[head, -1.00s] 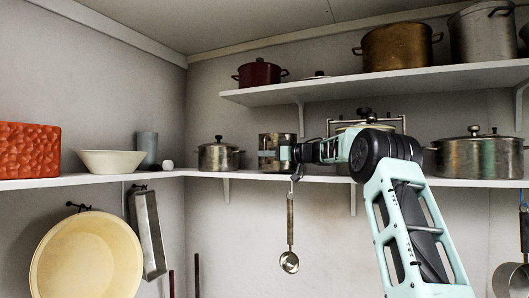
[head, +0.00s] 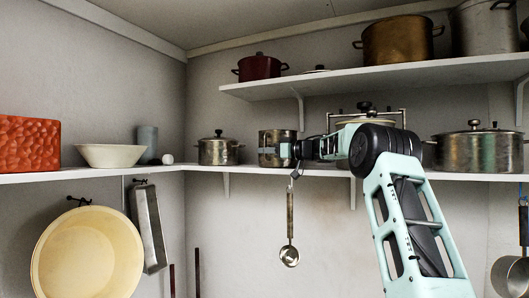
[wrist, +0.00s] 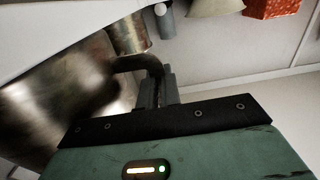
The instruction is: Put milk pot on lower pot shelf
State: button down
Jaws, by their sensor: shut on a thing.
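The milk pot (head: 275,148) is a worn metal pot without a lid, upright at the lower shelf (head: 328,176), right of a small lidded pot (head: 218,150). I cannot tell whether its base touches the shelf. My gripper (head: 296,150) reaches in from the right and is shut on its handle. In the wrist view the dark curved handle (wrist: 140,62) runs between the jaws (wrist: 158,82). The pot's body (wrist: 60,105) fills the left there, blurred and partly cut off.
A large lidded pot (head: 478,150) stands right on the lower shelf, and another lidded pot (head: 364,118) is partly hidden behind my arm. The upper shelf (head: 370,85) hangs above with several pots. A ladle (head: 289,230) hangs below. A white bowl (head: 110,155) stands left.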

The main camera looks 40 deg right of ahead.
jog(key=c, duration=1.5)
grip_release()
jog(key=shift+f, duration=0.1)
jog(key=b+v, duration=0.4)
jog(key=v, duration=0.3)
jog(key=shift+s, duration=0.1)
jog(key=shift+s, duration=0.1)
